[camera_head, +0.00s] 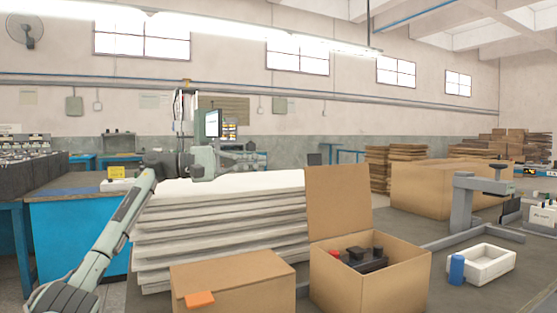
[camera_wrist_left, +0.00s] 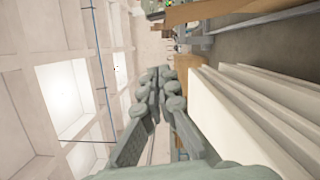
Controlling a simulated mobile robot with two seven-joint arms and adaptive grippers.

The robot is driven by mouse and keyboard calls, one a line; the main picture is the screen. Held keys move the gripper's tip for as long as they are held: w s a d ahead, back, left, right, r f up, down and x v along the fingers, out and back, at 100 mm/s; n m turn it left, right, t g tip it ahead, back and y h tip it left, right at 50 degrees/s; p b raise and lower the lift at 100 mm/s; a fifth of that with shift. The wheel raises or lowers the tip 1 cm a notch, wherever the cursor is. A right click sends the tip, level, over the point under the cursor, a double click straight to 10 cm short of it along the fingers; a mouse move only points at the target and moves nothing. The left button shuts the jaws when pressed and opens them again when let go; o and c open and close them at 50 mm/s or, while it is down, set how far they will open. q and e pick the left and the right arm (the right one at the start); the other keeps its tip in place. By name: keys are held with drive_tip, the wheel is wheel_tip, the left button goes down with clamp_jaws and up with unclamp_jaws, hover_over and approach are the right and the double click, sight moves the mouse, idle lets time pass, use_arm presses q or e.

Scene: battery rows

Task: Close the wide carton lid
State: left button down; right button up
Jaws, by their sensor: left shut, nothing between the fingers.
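An open carton (camera_head: 365,288) stands at the front, right of centre. Its wide brown lid (camera_head: 338,200) stands upright at the back edge. Dark items and a red one show inside. My left arm comes in from the left, and my left gripper (camera_head: 262,160) is above the stack of white sheets, left of the lid and apart from it. In the left wrist view the gripper (camera_wrist_left: 160,72) has its fingers together with nothing between them. A brown cardboard panel (camera_wrist_left: 225,12) shows beyond the fingertips; I cannot tell which part it is. My right gripper is not in view.
A closed carton (camera_head: 232,278) with an orange tag (camera_head: 200,299) stands left of the open one. White sheets (camera_head: 220,215) are stacked behind it. A grey stand (camera_head: 466,205), white tray (camera_head: 483,264) and blue cylinder (camera_head: 456,269) are to the right. A large carton (camera_head: 432,187) is behind.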

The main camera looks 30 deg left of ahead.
use_arm(q)
drive_tip(key=w+d+r+p, duration=0.1)
drive_tip(key=w+d, duration=0.3)
drive_tip(key=d, duration=0.6)
drive_tip(key=shift+w+p, duration=0.2)
drive_tip(key=shift+p, duration=0.4)
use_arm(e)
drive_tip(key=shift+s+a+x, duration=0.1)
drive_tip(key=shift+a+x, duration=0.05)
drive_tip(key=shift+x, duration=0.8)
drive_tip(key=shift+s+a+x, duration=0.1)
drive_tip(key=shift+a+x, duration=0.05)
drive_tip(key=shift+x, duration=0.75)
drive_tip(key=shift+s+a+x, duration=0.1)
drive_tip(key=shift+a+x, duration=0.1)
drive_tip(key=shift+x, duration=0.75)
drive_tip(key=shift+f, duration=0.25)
